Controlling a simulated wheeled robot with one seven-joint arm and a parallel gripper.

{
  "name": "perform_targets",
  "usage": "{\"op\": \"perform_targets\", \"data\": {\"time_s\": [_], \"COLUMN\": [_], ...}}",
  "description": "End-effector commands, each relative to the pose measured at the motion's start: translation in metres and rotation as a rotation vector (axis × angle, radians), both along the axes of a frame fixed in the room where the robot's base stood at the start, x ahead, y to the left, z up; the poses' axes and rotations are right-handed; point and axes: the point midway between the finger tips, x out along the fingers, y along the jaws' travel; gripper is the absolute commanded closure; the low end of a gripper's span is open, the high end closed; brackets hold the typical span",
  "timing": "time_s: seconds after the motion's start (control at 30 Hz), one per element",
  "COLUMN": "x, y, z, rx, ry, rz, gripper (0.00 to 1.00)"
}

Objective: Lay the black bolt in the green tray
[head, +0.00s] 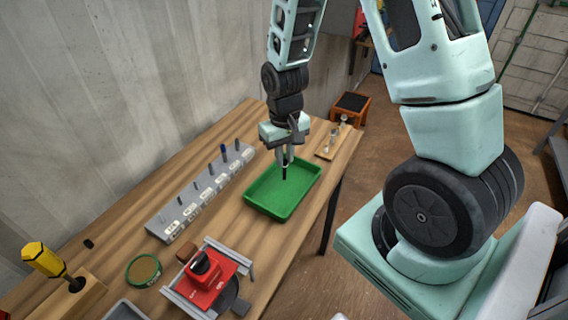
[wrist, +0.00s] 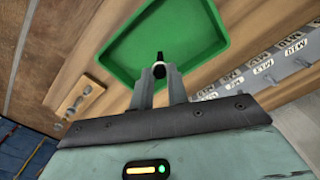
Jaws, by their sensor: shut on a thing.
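The green tray (head: 272,196) lies on the wooden workbench in the head view, and it also fills the upper middle of the wrist view (wrist: 190,30). My gripper (head: 285,158) is over the tray, pointing down. In the wrist view my gripper (wrist: 160,75) is shut on the black bolt (wrist: 159,58), whose dark end sticks out past the fingertips. In the head view the black bolt (head: 284,174) hangs upright below the fingers, over the tray. I cannot tell whether its lower end touches the tray floor. The part between the fingers is hidden.
A grey labelled rack (head: 199,196) with several upright pegs stands left of the tray. A red device (head: 206,287), a round green-rimmed dish (head: 144,270) and a yellow-handled screwdriver (head: 43,259) are nearer. A small wooden holder (head: 326,153) is beyond the tray. Bare bench lies between rack and tray.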

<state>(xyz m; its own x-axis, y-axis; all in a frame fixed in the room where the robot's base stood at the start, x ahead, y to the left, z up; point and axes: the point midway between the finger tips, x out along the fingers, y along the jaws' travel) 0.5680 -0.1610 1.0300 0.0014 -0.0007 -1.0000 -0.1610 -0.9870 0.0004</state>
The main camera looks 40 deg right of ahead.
Motion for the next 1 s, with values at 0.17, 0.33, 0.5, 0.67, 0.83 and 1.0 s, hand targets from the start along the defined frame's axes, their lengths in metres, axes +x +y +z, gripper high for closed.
{"op": "perform_targets", "data": {"time_s": [0.17,0.33,0.5,0.67,0.83,1.0], "x": [-0.001,-0.001,0.0,0.0,0.0,0.0], "y": [0.0,0.0,0.0,0.0,0.0,0.0], "z": [-0.024,-0.034,-0.034,-0.038,-0.037,-0.037], "rx": [0.001,0.0,0.0,0.0,0.0,0.0], "ry": [0.005,0.002,0.0,0.001,0.001,0.001], "rz": [0.0,0.001,0.001,0.001,0.001,0.001], "gripper": [1.0,1.0,1.0,1.0,0.62,0.62]}}
